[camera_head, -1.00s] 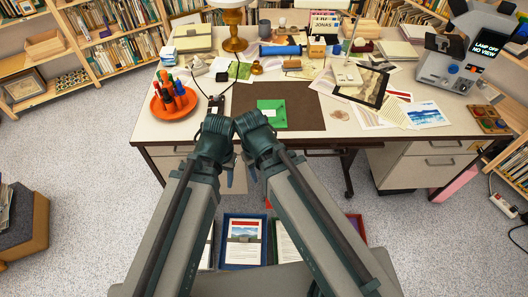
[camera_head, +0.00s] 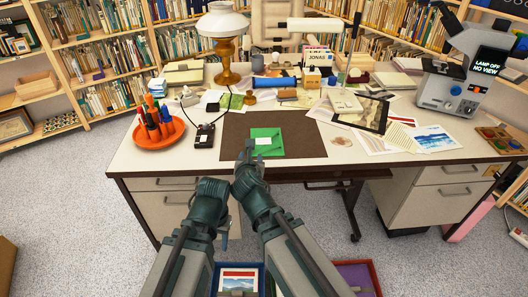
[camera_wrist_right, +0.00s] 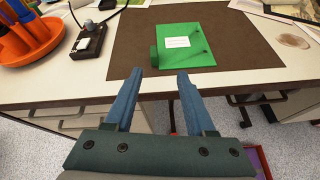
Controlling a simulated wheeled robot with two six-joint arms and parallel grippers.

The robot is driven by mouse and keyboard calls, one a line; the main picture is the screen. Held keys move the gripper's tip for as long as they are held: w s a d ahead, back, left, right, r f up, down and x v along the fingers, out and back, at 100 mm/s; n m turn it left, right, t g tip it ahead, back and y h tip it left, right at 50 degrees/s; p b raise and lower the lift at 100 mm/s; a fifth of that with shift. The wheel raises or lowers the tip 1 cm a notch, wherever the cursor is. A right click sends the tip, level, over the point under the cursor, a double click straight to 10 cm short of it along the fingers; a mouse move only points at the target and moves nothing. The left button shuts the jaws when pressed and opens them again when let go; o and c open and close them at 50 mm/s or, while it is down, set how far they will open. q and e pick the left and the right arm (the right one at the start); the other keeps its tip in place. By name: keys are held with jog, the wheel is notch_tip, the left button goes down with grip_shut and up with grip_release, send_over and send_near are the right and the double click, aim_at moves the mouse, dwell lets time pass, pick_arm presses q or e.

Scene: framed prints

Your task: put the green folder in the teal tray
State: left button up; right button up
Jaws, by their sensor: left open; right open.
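The green folder (camera_head: 266,142) with a white label lies flat on the dark brown desk mat, near the desk's front. It also shows in the right wrist view (camera_wrist_right: 188,58). My right gripper (camera_wrist_right: 160,74) is open and empty, its two blue fingers short of the folder's near edge.
An orange dish with markers (camera_head: 160,135) and a black device (camera_head: 204,135) stand left of the mat (camera_head: 305,130). A dark-framed clear sheet (camera_head: 372,115) and papers lie to its right. A blue-rimmed tray (camera_head: 236,268) and a red-rimmed one (camera_head: 377,275) are low in front.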

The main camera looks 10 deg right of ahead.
jog(key=shift+w+a+n+t, duration=0.15)
jog(key=shift+w+n+t, duration=0.05)
jog(key=shift+n, duration=0.35)
jog(key=shift+w+a+n+t, duration=0.15)
jog(key=shift+n+t, duration=0.05)
jog(key=shift+n, duration=0.35)
jog(key=b+x, duration=0.3)
jog(key=x, duration=0.5)
jog(key=shift+a+f+b, duration=0.15)
jog(key=shift+f+b, duration=0.05)
jog(key=shift+b, duration=0.2)
jog(key=shift+w, duration=0.3)
jog(key=shift+w+f+b, duration=0.2)
jog(key=shift+f+b, duration=0.05)
jog(key=shift+b, duration=0.05)
jog(key=b+x, duration=0.1)
jog(key=x, duration=0.1)
jog(key=b+x, duration=0.1)
jog(key=x, duration=0.1)
jog(key=shift+w+f, duration=0.15)
jog(key=shift+f, duration=0.35)
grip_shut()
